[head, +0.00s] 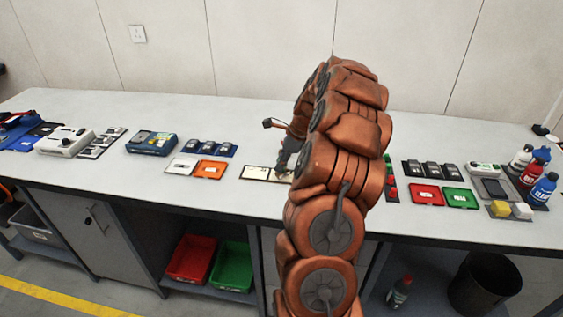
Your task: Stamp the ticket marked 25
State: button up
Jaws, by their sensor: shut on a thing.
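White tickets (256,173) lie in a row on a dark-edged strip near the front of the bench, left of my arm. Their print is too small to read, so I cannot tell which is marked 25. My gripper (284,171) is low over the right end of this row, partly hidden by my copper arm. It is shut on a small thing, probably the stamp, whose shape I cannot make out. I cannot tell whether the held thing touches a ticket.
White (181,166) and orange (210,169) trays lie left of the tickets. Red and green pieces (391,178) stand right of my arm, then red (426,195) and green (461,198) trays. Bottles (543,189) stand far right. The bench behind the tickets is mostly clear.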

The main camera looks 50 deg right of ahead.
jog(key=shift+s+f, duration=0.1)
jog(key=shift+f, duration=0.55)
dwell(1.9)
jog(key=shift+r+p, duration=1.7)
jog(key=shift+r, duration=1.9)
